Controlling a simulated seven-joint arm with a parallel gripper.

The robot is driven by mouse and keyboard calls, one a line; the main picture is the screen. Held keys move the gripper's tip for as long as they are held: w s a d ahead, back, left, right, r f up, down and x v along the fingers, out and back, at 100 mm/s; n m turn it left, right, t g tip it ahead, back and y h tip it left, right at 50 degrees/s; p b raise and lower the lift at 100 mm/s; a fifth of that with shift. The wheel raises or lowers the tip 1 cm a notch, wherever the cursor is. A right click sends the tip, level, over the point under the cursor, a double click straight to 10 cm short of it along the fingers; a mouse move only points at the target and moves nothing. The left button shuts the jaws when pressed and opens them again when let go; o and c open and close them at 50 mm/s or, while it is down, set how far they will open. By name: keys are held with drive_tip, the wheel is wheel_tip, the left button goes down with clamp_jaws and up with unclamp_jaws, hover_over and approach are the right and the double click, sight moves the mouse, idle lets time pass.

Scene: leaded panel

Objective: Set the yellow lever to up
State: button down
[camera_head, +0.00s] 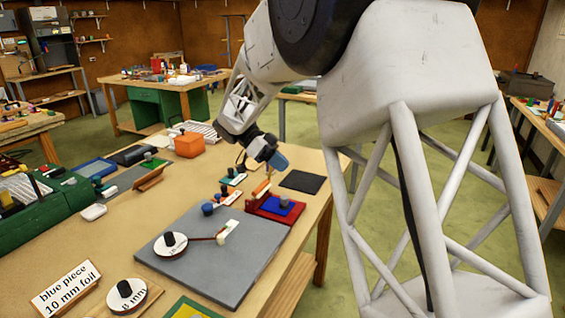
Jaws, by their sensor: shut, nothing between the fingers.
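I cannot make out a lever that is clearly yellow. A small yellow part (5,198) with a black piece shows on the green machine (40,222) at the far left edge. An orange-yellow stick (262,188) stands tilted behind the red tray, below my gripper. Both are too small to tell their setting. My gripper (278,161) is shut and empty, with blue fingertips, above the far right part of the bench and apart from both.
A grey board (190,273) with a black-knobbed white disc (171,243) lies in front. A red tray (272,215) holds a blue piece. An orange box (189,145) stands behind. My arm hides the right side. A black mat (303,182) lies by the bench's right edge.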

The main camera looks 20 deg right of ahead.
drive_tip(key=s+a+r+n+t+y, duration=0.1)
drive_tip(key=s+r+n+t+y, duration=0.1)
drive_tip(key=s+n, duration=0.45)
drive_tip(key=s+a+r+n+t+y, duration=0.15)
drive_tip(key=s+n, duration=0.25)
drive_tip(key=s, duration=0.6)
drive_tip(key=s+a+f+n+t+y, duration=0.2)
drive_tip(key=s+n+y, duration=0.1)
drive_tip(key=s, duration=0.4)
drive_tip(key=s+a+f+n+t+y, duration=0.2)
drive_tip(key=s+n+t+y, duration=0.1)
drive_tip(key=s, duration=0.4)
drive_tip(key=w+d+f+m+t+y, duration=0.1)
drive_tip(key=w+f+m+y, duration=0.1)
drive_tip(key=w+m+y, duration=0.65)
drive_tip(key=w+d+f+m+t+y, duration=0.1)
drive_tip(key=w+d+m+t+y, duration=0.15)
drive_tip(key=w+m, duration=1.05)
drive_tip(key=w+d+f+m+t+y, duration=0.1)
drive_tip(key=w+d+f+m+t, duration=0.3)
drive_tip(key=w+d+m, duration=0.4)
drive_tip(key=w+d+f+m+t+y, duration=0.1)
drive_tip(key=w+d+f+m+t, duration=0.3)
drive_tip(key=d, duration=0.7)
drive_tip(key=w+m+t, duration=0.2)
drive_tip(key=w+m, duration=0.2)
drive_tip(key=m, duration=0.1)
drive_tip(key=shift+w+d, duration=0.2)
drive_tip(key=shift+w, duration=0.05)
drive_tip(key=shift+a, duration=0.1)
